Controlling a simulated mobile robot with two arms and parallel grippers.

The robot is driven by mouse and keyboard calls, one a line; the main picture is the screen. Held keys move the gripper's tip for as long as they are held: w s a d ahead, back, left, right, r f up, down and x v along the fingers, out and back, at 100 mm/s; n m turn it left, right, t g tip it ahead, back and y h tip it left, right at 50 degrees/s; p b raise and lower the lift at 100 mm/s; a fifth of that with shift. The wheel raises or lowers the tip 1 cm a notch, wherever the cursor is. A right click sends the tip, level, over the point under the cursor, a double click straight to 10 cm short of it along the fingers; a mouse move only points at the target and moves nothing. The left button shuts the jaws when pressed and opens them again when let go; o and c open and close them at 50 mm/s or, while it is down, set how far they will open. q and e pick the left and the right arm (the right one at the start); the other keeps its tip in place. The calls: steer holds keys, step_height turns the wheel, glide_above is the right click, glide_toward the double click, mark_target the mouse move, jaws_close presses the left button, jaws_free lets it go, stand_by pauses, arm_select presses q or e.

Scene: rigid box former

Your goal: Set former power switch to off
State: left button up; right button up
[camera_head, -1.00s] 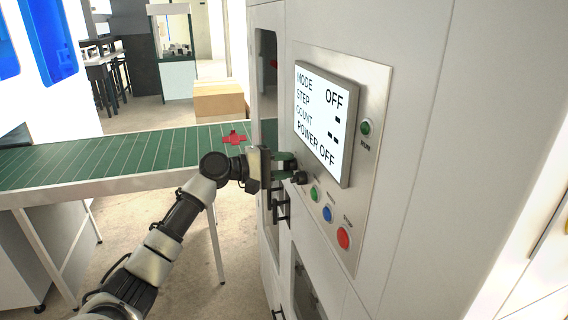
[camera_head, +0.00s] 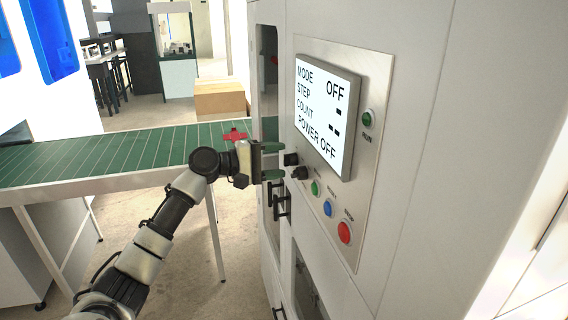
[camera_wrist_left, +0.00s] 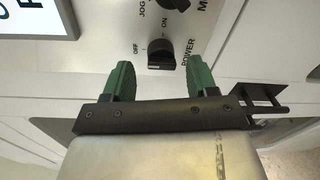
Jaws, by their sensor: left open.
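The black power switch (camera_head: 291,159) is a knob on the panel below the screen. In the left wrist view the power switch (camera_wrist_left: 160,54) sits by the labels POWER, OFF and ON; its exact pointing is unclear. The display screen (camera_head: 324,112) reads MODE OFF and POWER OFF. My left gripper (camera_head: 281,160) is open, its green fingers just short of the panel, one above and one below the switch's line. In the left wrist view the gripper (camera_wrist_left: 162,76) is empty, and the switch lies ahead between its fingertips, apart from both. My right gripper is out of view.
A second black knob (camera_head: 300,173) is close beside the switch. Green (camera_head: 315,188), blue (camera_head: 328,208) and red (camera_head: 344,232) buttons follow rightward. A green RUN button (camera_head: 367,119) is right of the screen. A green conveyor (camera_head: 110,157) with a red cross-shaped piece (camera_head: 235,135) is at left.

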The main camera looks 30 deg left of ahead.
arm_select(q)
steer(key=b+v, duration=0.3)
steer(key=v, duration=0.5)
steer(key=shift+s+a, duration=0.25)
